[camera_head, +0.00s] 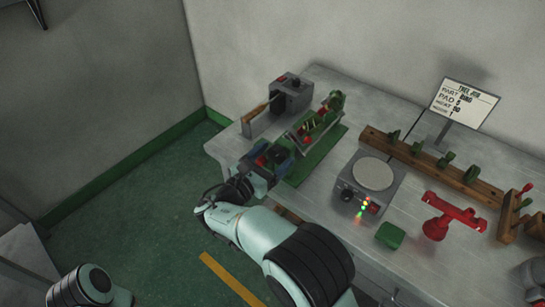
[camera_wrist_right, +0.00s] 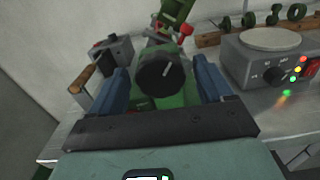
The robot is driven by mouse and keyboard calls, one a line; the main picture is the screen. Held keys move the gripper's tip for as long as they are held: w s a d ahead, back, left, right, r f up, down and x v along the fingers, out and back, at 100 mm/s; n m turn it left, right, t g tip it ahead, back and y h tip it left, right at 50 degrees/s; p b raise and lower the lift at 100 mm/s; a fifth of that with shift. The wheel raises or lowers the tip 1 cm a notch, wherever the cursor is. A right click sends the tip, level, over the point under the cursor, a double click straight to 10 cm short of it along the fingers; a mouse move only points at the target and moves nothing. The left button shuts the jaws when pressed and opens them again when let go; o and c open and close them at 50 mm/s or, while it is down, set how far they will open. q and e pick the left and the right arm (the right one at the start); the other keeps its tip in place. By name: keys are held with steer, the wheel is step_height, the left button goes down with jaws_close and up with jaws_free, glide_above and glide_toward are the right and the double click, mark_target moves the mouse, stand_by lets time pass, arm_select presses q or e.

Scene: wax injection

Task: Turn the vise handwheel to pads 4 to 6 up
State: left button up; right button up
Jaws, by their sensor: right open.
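The vise (camera_head: 318,122) is a green fixture with red parts near the table's left end. In the right wrist view its green body (camera_wrist_right: 176,14) rises behind the handwheel. The handwheel (camera_wrist_right: 158,76) is a dark round disc with a short pale mark tilted slightly right of upright. In the head view my right gripper mostly hides it. My right gripper (camera_head: 268,160) is open, its blue fingers on either side of the handwheel with gaps showing at both sides. It also shows in the right wrist view (camera_wrist_right: 163,68). Which pads face up I cannot tell. My left gripper is out of view.
A grey box (camera_head: 292,96) with a wooden-handled tool stands behind the vise. A hotplate unit (camera_head: 372,176) with lit lamps stands to the right. Further right are a wooden rack (camera_head: 430,165), a red stand (camera_head: 438,228), a green block (camera_head: 390,235) and a job sign (camera_head: 464,104).

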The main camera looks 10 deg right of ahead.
steer(key=c, duration=1)
steer(key=shift+c, duration=0.2)
